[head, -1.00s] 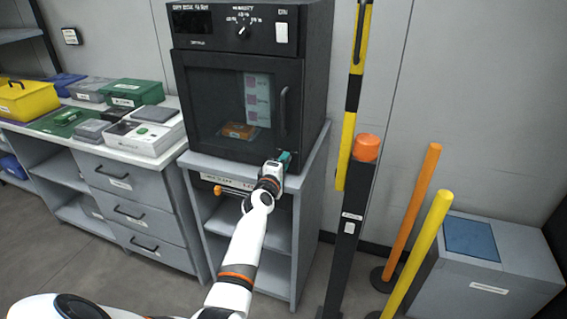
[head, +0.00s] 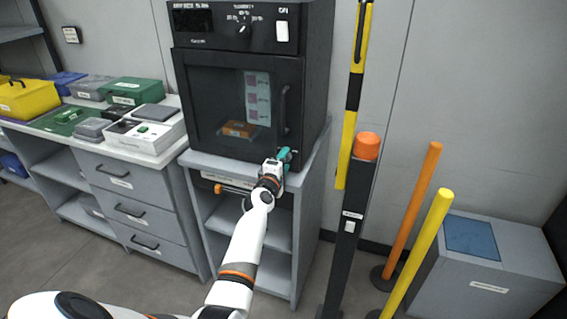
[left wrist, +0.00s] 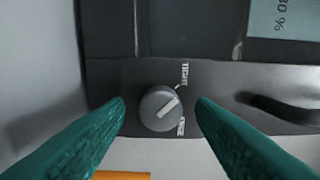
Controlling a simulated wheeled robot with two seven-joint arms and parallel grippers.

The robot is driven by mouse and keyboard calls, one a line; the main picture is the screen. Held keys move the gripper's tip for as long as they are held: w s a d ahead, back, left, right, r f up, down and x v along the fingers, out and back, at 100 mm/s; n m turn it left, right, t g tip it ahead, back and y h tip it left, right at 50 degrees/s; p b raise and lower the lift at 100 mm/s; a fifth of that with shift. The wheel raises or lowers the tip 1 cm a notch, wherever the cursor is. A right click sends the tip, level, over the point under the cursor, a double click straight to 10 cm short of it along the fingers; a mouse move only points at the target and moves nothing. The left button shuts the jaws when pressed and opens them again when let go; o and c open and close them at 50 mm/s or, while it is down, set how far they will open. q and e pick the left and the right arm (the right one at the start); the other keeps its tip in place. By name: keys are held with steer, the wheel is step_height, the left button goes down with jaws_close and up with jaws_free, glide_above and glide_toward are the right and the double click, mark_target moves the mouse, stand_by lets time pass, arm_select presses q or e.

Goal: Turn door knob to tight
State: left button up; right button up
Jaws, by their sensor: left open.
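The door knob (left wrist: 160,108) is a round dark grey dial with a light pointer bar. It sits on the dark lower front of the cabinet (head: 240,100), with the words TIGHT and FREE printed beside it. In the left wrist view its pointer slants between the two words, nearer FREE. My left gripper (left wrist: 161,106) is open, with one teal finger on each side of the knob; both look apart from it. In the head view my left gripper (head: 284,158) is at the cabinet's lower right front and hides the knob. My right gripper is not in view.
The cabinet door has a vertical handle (head: 284,108) above the gripper. An orange-handled part (head: 218,189) sticks out under the cabinet. A black post with an orange cap (head: 367,147) and orange and yellow poles stand to the right. A drawer bench (head: 130,185) is at left.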

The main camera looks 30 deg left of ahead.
arm_select(q)
steer(key=shift+s, duration=0.1)
steer(key=v, duration=1.1)
steer(key=shift+s+p, duration=0.4)
steer(key=shift+f, duration=0.1)
